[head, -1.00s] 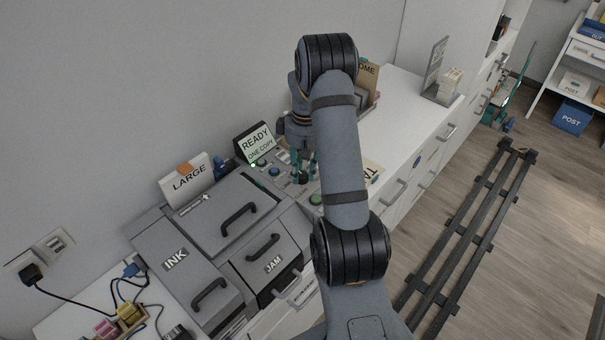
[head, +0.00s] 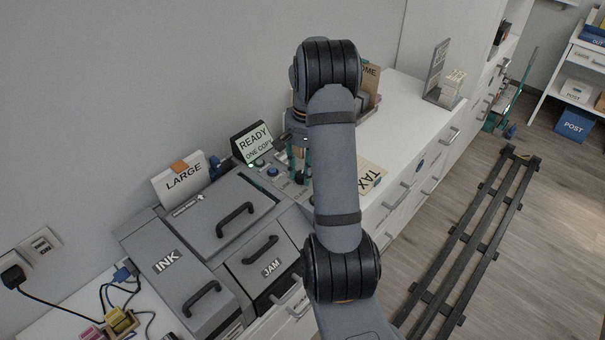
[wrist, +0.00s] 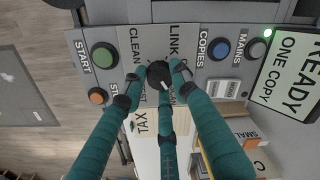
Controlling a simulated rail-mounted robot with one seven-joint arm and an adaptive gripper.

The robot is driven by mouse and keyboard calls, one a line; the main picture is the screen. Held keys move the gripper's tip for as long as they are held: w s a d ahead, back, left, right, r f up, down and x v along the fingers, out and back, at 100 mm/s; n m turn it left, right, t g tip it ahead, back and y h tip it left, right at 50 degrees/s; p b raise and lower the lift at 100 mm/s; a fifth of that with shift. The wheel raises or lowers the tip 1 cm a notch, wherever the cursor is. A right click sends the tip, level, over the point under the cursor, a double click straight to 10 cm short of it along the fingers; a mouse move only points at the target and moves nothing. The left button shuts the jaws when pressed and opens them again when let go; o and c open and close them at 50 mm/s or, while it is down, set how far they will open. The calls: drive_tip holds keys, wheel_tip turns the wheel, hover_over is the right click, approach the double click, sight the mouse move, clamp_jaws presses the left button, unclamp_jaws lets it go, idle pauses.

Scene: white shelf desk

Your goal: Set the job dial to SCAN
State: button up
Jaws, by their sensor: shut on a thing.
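The job dial is a round black knob (wrist: 158,74) on the grey control panel (wrist: 205,15), in the middle of the wrist view. The words CLEAN and LINK show beside it; other labels around it are partly covered by my fingers, and I cannot read SCAN. A small pale mark shows on the knob's lower side, but its exact setting is unclear. My gripper (wrist: 156,80) has teal fingers with dark tips around the knob, shut on it. In the head view my gripper (head: 301,165) is over the panel, and the arm hides the dial.
A green START button (wrist: 104,56), an orange button (wrist: 97,96) and a blue COPIES button (wrist: 219,50) sit close to the dial. The display (head: 253,143) reads READY, ONE COPY. A TAX card (head: 371,176) lies on the white desk beside the machine.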

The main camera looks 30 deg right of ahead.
drive_tip(key=shift+w+d+r+m, duration=0.1)
drive_tip(key=shift+w+r+m, duration=0.05)
drive_tip(key=shift+w+m, duration=0.2)
idle(0.3)
drive_tip(key=o, duration=0.8)
drive_tip(key=shift+s, duration=0.1)
drive_tip(key=o, duration=0.3)
drive_tip(key=shift+s, duration=0.1)
drive_tip(key=shift+o, duration=0.2)
wheel_tip(320, 180, up, 12)
drive_tip(key=shift+s+d, duration=0.2)
drive_tip(key=shift+f, duration=0.2)
